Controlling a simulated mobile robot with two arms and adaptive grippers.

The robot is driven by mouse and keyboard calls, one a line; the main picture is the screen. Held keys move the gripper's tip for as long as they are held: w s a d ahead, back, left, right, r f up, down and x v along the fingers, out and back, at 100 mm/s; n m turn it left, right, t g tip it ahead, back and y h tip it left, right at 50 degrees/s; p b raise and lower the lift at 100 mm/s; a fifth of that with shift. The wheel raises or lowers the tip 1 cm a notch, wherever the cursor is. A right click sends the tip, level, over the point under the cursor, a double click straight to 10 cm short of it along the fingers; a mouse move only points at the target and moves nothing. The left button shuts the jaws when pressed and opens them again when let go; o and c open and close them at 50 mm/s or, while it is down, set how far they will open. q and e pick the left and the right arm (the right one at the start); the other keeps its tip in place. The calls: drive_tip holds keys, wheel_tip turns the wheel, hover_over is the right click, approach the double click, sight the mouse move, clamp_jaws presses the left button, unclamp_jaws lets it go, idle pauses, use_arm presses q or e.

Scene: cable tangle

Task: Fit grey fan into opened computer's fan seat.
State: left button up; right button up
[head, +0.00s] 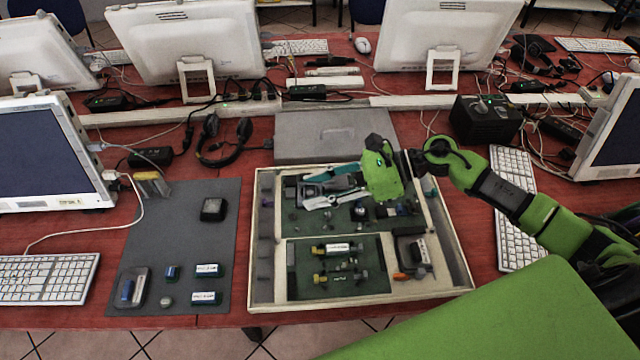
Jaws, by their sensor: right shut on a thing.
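The opened computer (262,240) is a shallow pale-rimmed case lying open at the middle front of the table, with boards and parts inside. My right gripper (330,187) reaches in from the right over the back part of the case. Its fingers point left and are shut on a dark grey piece, which looks like the grey fan (343,186); fingers hide much of it. It appears to be above the case's interior, and I cannot tell whether it touches anything. The fan seat cannot be made out clearly. My left gripper is not in view.
A dark grey mat (180,240) left of the case holds a black square block (214,209), small labelled blocks (207,270) and a small tray (130,288). A grey flat panel (325,135) lies behind the case. Monitors, keyboards, headphones (240,140) and cables crowd the back and sides.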

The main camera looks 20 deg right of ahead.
sight(317, 217)
drive_tip(key=shift+w+d+f+n+g, duration=0.1)
drive_tip(key=shift+w+f+n+g, duration=0.2)
drive_tip(key=shift+w+f, duration=0.55)
drive_tip(key=shift+f+b, duration=0.55)
drive_tip(key=shift+f, duration=0.6)
wheel_tip(317, 217, down, 5)
drive_tip(key=b, duration=0.3)
drive_tip(key=shift+f+b, duration=0.2)
drive_tip(key=shift+b, duration=0.1)
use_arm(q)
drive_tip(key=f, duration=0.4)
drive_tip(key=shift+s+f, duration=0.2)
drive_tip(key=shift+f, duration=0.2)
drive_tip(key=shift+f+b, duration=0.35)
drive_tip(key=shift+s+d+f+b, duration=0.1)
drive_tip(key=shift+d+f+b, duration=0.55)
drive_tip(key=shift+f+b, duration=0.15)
use_arm(e)
drive_tip(key=shift+d+f, duration=0.1)
drive_tip(key=shift+f, duration=0.4)
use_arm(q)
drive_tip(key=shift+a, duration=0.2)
